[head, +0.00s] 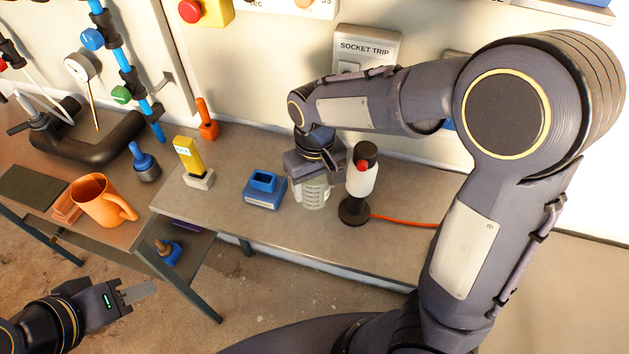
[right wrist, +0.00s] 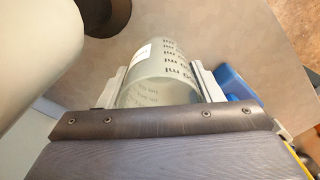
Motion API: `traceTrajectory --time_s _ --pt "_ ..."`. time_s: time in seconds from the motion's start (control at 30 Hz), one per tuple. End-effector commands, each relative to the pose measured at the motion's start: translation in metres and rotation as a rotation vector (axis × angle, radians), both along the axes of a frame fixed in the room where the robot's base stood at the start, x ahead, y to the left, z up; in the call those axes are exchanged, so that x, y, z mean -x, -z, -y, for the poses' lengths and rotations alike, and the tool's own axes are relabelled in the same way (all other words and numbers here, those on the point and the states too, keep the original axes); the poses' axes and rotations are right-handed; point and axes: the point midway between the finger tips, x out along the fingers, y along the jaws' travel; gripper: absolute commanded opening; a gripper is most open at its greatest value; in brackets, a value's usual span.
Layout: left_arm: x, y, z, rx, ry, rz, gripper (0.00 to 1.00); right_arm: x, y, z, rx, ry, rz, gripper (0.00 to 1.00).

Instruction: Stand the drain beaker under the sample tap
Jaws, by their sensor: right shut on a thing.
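The drain beaker (head: 316,192) is a clear glass with printed ml marks, upright at the bench, right of the blue block. My right gripper (head: 312,172) is shut on it from above and behind. In the right wrist view the beaker (right wrist: 160,75) sits between the two pale fingers (right wrist: 163,88). I cannot tell whether its base touches the bench. My left gripper (head: 137,293) is low at the left, away from the bench, with its jaw state unclear. Blue piping with taps (head: 122,95) is at the upper left; I cannot tell which one is the sample tap.
A blue holder (head: 264,190) stands close left. An orange mug (head: 97,200), yellow meter (head: 188,156) and blue-handled tool (head: 144,162) stand further left. The bench front is clear.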

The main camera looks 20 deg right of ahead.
Motion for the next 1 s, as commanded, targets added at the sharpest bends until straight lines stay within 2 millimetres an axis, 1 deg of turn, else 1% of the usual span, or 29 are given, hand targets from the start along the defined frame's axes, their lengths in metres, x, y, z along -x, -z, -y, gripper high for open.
traceTrajectory --time_s 0.17,0.27,0.3,0.43,0.67,0.8,0.87,0.97,1.0 --pt "0.0 0.0 0.0 0.0 0.0 0.0 0.36 0.0 0.0 0.0 0.0 0.0 0.0 0.37" --pt "0.0 0.003 0.0 0.0 0.0 0.0 0.36 0.0 0.003 0.0 -0.001 0.0 0.0 0.37" --pt "0.0 0.002 0.0 0.0 0.0 0.0 0.36 0.0 0.002 0.0 -0.001 0.0 0.001 0.63" --pt "0.0 0.002 0.0 0.0 0.0 0.0 0.36 0.0 0.002 0.0 0.0 0.0 0.0 0.8" --pt "0.0 0.002 0.0 0.0 0.0 0.0 0.36 0.0 0.002 0.0 0.0 0.0 0.0 0.81" --pt "0.0 -0.001 0.0 0.0 0.0 0.0 0.36 0.0 -0.004 0.0 -0.001 0.0 0.002 0.81" --pt "0.0 0.0 0.0 0.0 0.0 0.0 0.36 -0.001 -0.011 -0.001 -0.004 0.0 0.004 0.81" --pt "0.0 0.0 0.0 0.0 0.0 0.0 0.36 -0.001 -0.028 -0.001 -0.004 -0.002 0.005 0.81" --pt "0.0 -0.001 0.0 0.0 0.0 0.0 0.36 -0.002 -0.037 -0.001 -0.004 -0.002 0.006 0.81"
